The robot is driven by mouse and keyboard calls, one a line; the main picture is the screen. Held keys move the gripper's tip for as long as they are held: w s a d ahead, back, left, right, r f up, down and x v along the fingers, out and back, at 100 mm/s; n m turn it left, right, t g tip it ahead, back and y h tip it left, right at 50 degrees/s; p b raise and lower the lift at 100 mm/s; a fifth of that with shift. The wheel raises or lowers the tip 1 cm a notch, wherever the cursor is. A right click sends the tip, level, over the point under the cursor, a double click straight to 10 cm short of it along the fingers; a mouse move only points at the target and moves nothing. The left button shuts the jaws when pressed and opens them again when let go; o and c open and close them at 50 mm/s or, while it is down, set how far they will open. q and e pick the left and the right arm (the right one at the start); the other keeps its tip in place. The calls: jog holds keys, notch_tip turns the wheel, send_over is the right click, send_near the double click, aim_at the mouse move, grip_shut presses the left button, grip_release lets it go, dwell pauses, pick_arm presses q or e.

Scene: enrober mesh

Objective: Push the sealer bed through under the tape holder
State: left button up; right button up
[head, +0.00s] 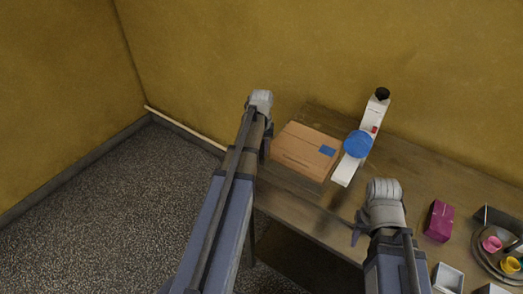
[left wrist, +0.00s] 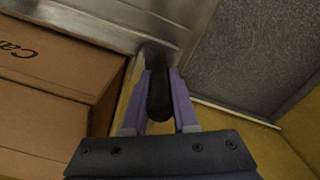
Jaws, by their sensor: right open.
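A closed cardboard box (head: 305,150) with a blue patch sits on the wooden table beside the white tape holder (head: 373,118), which carries a blue disc (head: 358,144). I cannot make out the sealer bed as a separate piece in the head view. My left gripper (head: 261,97) is beside the box's left end. In the left wrist view its purple fingers (left wrist: 159,85) are shut on a dark rounded handle (left wrist: 159,98), with the box (left wrist: 45,95) close by. My right gripper (head: 360,232) is open and empty, low in front of the tape holder, near the table's front edge.
A magenta box (head: 439,221) stands to the right of my right gripper. Further right are a round tray (head: 485,262) with coloured cups and a white open container (head: 447,278). Yellow walls close off the back and left. Speckled floor (head: 110,225) lies left of the table.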

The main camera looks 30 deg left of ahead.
pick_arm(q)
grip_shut()
dwell(1.1)
